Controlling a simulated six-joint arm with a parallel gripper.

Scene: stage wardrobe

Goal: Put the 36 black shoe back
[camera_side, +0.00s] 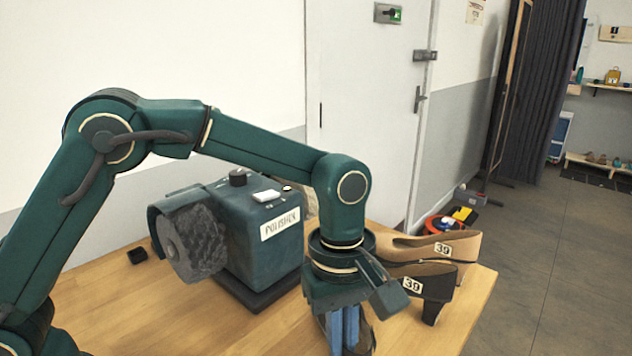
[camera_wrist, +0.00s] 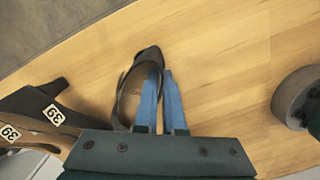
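My gripper (camera_side: 343,330) points straight down near the table's front, its two blue fingers a small gap apart; they also show in the wrist view (camera_wrist: 161,75). A dark shoe with a tan inside (camera_wrist: 125,95) lies at the fingers. Its rounded rim appears to pass between the fingertips, the left finger over its opening and the right one outside. I cannot tell whether the fingers touch it. In the side view most of this shoe (camera_side: 368,338) is hidden behind the fingers. No size number shows on it.
A black heeled shoe marked 39 (camera_side: 437,288) and a tan one marked 39 (camera_side: 463,243) lie to the right. A green polisher (camera_side: 262,250) with a dark brush wheel stands left. The table's right front is clear.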

